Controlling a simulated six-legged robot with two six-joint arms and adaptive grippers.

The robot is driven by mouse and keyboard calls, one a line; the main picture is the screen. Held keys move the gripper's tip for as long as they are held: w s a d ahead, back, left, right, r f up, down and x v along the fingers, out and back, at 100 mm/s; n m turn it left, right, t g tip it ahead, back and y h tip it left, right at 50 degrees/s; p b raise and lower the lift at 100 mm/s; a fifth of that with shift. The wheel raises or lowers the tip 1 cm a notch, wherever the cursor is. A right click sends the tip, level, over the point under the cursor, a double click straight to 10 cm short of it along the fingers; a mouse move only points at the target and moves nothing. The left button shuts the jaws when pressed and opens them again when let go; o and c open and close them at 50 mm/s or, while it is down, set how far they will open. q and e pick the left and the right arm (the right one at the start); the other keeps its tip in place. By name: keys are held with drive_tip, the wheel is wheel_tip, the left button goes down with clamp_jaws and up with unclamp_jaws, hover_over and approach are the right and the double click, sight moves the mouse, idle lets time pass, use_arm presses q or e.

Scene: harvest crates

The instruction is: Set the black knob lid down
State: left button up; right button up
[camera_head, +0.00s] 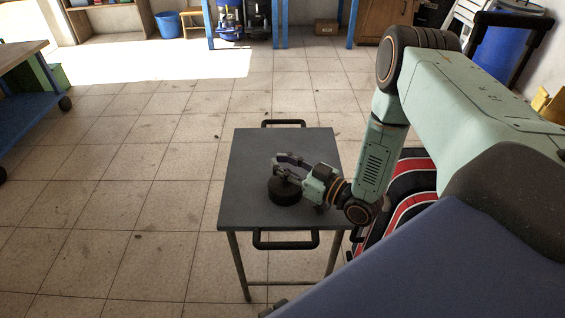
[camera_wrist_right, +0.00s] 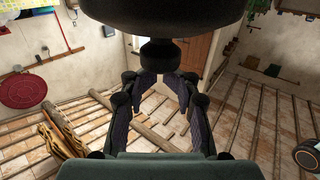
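The black knob lid (camera_head: 284,193) is over the grey top of a small table (camera_head: 255,215) in the head view, its round disc level and its knob up. I cannot tell whether its underside touches the tabletop. My right gripper (camera_head: 284,168) reaches in from the right, its fingers at the knob. In the right wrist view, which looks upside down, the lid (camera_wrist_right: 162,14) fills the top middle, and its knob sits between the two fingertips of the right gripper (camera_wrist_right: 162,82), which look shut on it.
The tabletop is otherwise bare, with black handles at its back (camera_head: 283,122) and front (camera_head: 286,245). A blue workbench (camera_head: 25,105) is at far left. Open tiled floor lies to the left.

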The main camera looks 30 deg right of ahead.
drive_tip(key=o, duration=0.4)
drive_tip(key=shift+s+a+f, duration=0.2)
drive_tip(key=shift+a+f, duration=0.05)
drive_tip(key=shift+f, duration=0.35)
drive_tip(key=shift+r, duration=0.1)
drive_tip(key=shift+r+p, duration=0.2)
drive_tip(key=shift+p, duration=0.1)
drive_tip(key=shift+d+r+p, duration=0.2)
drive_tip(key=shift+p, duration=0.15)
drive_tip(key=p+v, duration=0.1)
drive_tip(key=v, duration=0.4)
drive_tip(key=p+v, duration=0.2)
drive_tip(key=v, duration=0.4)
drive_tip(key=shift+s+d+r, duration=0.2)
drive_tip(key=shift+d, duration=0.1)
drive_tip(key=shift+w, duration=0.1)
